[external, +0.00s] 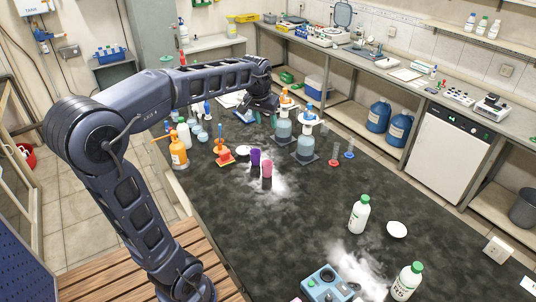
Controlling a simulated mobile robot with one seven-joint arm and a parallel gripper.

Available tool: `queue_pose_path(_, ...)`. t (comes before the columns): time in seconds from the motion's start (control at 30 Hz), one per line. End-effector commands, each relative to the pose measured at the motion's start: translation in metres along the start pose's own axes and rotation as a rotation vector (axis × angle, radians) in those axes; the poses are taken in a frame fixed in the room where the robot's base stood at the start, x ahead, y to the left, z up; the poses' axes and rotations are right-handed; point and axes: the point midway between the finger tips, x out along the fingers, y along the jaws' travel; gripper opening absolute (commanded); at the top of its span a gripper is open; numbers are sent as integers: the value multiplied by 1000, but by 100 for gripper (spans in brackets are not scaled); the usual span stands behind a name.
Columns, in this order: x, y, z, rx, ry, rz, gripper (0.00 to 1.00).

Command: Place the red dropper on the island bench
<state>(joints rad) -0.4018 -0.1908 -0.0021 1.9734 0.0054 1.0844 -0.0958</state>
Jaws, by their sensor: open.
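The island bench (290,215) is the large dark mottled top across the middle. My gripper (262,108) is open above its far end, beside a blue-capped dispenser bottle. Its fingertips are small and dark here, and I see nothing clearly held between them. I cannot surely pick out the red dropper. A small upright red-orange item (221,148) stands on an orange base on the bench's left side. It may be the dropper, but it is too small to tell.
Two dispenser bottles, orange-topped (284,126) and blue-topped (306,146), stand close to my gripper. A purple cup (255,157) and pink cup (266,169) are mid-bench. An orange spray bottle (178,152) is at left. A green-capped bottle (359,214) stands at right. White powder patches the top.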

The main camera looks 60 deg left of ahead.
Motion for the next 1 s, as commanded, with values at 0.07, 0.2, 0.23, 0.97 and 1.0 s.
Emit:
queue_pose_path(0.07, -6, 18, 33, 53, 14, 14, 48)
queue_pose_path(0.2, -10, 40, 87, 135, 35, 38, 48)
queue_pose_path(0.23, -10, 44, 98, 153, 39, 43, 48)
queue_pose_path(0.97, 28, 66, 299, 469, 118, 145, 48)
queue_pose_path(1.0, 28, 66, 300, 470, 119, 145, 48)
